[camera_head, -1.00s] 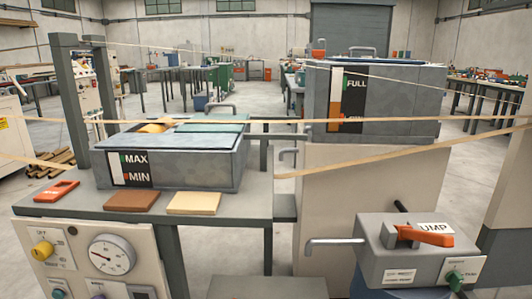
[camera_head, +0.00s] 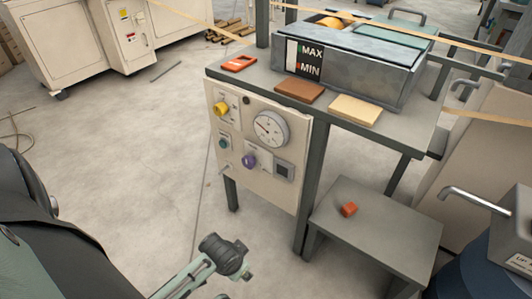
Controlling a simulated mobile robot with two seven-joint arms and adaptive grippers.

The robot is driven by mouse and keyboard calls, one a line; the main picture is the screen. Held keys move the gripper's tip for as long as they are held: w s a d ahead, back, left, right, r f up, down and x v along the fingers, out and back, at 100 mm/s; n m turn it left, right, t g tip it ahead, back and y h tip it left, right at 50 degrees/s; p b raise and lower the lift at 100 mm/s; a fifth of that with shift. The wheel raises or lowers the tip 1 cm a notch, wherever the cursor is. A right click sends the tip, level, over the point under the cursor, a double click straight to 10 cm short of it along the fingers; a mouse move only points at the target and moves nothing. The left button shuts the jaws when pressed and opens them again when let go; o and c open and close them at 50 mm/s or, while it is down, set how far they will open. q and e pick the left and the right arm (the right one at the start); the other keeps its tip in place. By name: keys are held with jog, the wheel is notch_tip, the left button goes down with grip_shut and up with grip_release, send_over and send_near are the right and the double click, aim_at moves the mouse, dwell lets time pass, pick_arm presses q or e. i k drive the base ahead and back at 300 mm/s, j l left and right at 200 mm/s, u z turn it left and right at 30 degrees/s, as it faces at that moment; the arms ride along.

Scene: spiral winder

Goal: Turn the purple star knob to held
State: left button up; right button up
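The purple star knob (camera_head: 249,161) sits low on the cream control panel (camera_head: 284,188), under the round gauge (camera_head: 270,129). I cannot read its setting at this size. An arm of mine shows at the lower left, and part of an arm with a dark joint (camera_head: 224,255) shows at the bottom, below the panel and apart from it. No fingertips of either gripper can be made out.
A yellow knob (camera_head: 221,109) and a green button (camera_head: 224,143) are on the same panel. A grey tank (camera_head: 365,65) stands on the bench above. Open floor lies left.

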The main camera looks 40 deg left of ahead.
aim_at(248, 162)
jog(key=u, duration=1.2)
